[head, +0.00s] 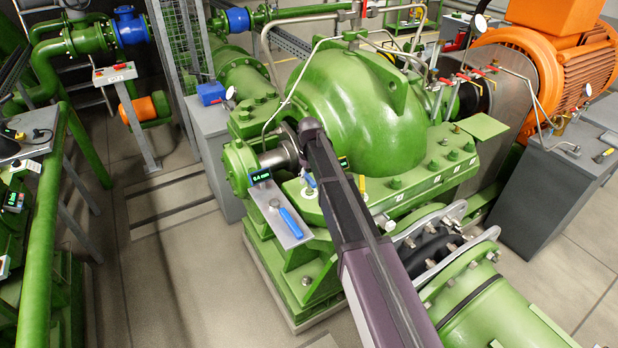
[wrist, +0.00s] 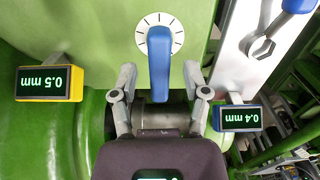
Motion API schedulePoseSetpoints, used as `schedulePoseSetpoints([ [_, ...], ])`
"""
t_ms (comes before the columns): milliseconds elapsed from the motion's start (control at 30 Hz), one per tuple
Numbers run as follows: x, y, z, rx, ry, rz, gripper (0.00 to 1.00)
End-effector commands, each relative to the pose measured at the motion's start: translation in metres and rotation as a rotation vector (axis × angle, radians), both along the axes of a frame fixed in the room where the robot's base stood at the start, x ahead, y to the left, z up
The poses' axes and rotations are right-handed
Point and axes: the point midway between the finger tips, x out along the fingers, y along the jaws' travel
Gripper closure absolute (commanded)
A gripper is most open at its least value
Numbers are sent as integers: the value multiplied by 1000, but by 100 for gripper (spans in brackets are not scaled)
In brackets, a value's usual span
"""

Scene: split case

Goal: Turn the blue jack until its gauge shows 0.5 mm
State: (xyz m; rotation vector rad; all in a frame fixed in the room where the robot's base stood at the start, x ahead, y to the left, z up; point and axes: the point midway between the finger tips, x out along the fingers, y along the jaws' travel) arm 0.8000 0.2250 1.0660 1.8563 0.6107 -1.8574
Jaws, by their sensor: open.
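The blue jack (wrist: 159,72) shows in the wrist view as a blue bar handle over a white dial with black tick marks. My gripper (wrist: 160,80) is open. Its fingers stand on either side of the lower part of the handle, with a visible gap on each side. The blue-framed gauge (wrist: 240,118) right of the jack appears upside down and reads 0.4 mm. It also shows in the head view (head: 260,176).
A yellow-framed gauge (wrist: 49,83), also upside down, reads 0.5 mm left of my gripper. A blue-handled wrench (head: 290,222) lies on a metal plate beside the blue-framed gauge. The green pump casing (head: 350,90) rises close behind. Open floor (head: 165,250) lies to the left.

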Motion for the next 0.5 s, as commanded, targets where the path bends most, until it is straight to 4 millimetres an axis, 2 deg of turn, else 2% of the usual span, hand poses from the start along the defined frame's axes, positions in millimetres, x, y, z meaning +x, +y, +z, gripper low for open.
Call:
schedulePoseSetpoints([
  [500,0,0,0,0,0,291,40],
])
